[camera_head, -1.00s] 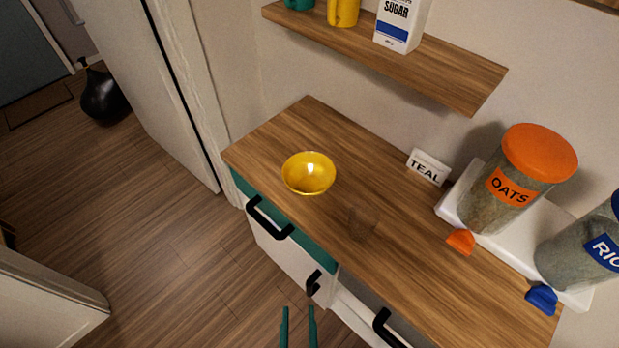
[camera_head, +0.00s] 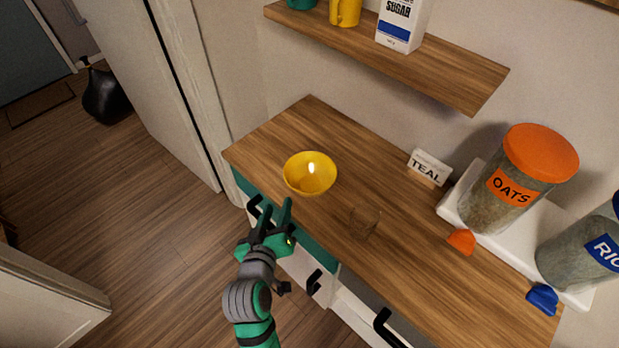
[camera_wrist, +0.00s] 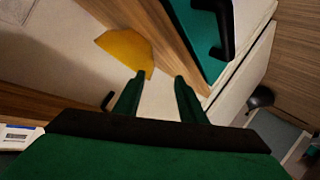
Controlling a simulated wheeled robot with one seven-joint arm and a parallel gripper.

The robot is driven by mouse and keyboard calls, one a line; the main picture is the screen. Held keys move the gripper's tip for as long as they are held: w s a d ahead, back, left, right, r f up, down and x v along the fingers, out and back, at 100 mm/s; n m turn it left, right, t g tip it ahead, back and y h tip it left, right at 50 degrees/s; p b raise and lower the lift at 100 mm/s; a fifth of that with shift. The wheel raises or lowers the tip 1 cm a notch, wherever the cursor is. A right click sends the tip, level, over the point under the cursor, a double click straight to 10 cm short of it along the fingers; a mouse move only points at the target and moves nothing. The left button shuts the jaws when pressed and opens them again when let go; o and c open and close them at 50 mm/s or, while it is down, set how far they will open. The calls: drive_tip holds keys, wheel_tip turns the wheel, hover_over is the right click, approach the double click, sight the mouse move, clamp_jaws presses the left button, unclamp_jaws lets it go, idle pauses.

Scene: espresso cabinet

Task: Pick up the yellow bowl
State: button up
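The yellow bowl (camera_head: 310,174) stands upright on the wooden counter, near its front left part. It also shows at the top of the wrist view (camera_wrist: 128,52), partly cut by the counter edge. My gripper (camera_head: 278,204), green with dark parts, is in front of the counter edge, below and to the left of the bowl in the head view. Its fingers are apart with nothing between them, as the wrist view (camera_wrist: 158,84) shows too. The gripper does not touch the bowl.
Farther right are a TEAL sign (camera_head: 429,167), an oats jar (camera_head: 503,190) and orange and blue scoops. Black drawer handles (camera_head: 314,283) stick out below the counter. A wooden shelf (camera_head: 400,62) hangs above.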

sight(286, 171)
drive_tip(key=shift+h, duration=0.3)
drive_tip(key=shift+w+d+f, duration=0.1)
drive_tip(key=shift+w+d, duration=0.15)
drive_tip(key=shift+w, duration=1.85)
drive_tip(key=shift+w+d+r, duration=0.1)
drive_tip(key=shift+w+d, duration=0.2)
drive_tip(key=shift+w, duration=1.85)
drive_tip(key=shift+w+d+f, duration=0.1)
drive_tip(key=shift+w+d, duration=0.15)
drive_tip(key=shift+w, duration=1.85)
drive_tip(key=shift+s, duration=0.1)
clamp_jaws()
